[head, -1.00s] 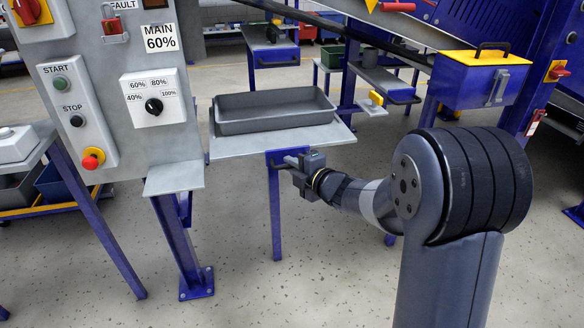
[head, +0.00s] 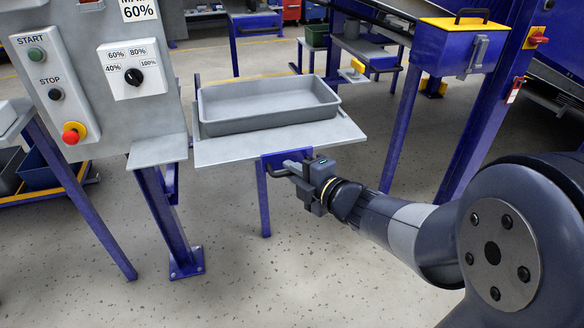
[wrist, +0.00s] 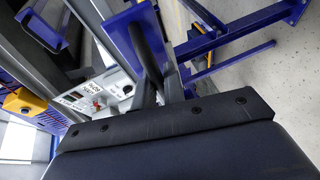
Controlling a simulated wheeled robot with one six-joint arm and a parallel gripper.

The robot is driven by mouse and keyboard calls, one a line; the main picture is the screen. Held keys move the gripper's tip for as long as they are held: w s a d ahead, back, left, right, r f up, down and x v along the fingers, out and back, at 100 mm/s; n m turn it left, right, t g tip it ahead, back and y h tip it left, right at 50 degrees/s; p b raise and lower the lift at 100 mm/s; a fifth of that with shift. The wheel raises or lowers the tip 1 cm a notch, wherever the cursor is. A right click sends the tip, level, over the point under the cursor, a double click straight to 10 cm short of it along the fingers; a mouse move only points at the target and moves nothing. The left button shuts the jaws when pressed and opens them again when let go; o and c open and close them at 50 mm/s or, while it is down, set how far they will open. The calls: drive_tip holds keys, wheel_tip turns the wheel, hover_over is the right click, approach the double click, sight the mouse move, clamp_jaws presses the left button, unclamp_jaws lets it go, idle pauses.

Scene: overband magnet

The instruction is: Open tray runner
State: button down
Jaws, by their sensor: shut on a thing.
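The tray runner (head: 240,152) is a flat grey plate in the middle of the head view. A grey rectangular tray (head: 268,121) sits on it. A blue bracket with a dark bar handle (head: 290,170) is at the plate's front edge. My gripper (head: 303,176) comes from the right and is shut on this handle. In the wrist view the dark handle (wrist: 148,38) runs up from between the fingers, beside the blue bracket (wrist: 122,20). The fingers partly hide the grip.
A grey control panel (head: 90,70) with START, STOP and a percentage knob stands left of the runner. Its grey ledge (head: 158,150) is close to the plate. A blue box with a yellow lid (head: 460,50) is at the upper right. The floor in front is clear.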

drive_tip(key=c, duration=1.5)
unclamp_jaws()
drive_tip(key=p+v, duration=0.3)
drive_tip(key=v, duration=0.8)
drive_tip(key=shift+w+a, duration=0.1)
drive_tip(key=shift+b+x, duration=1.45)
drive_tip(key=shift+x, duration=4.05)
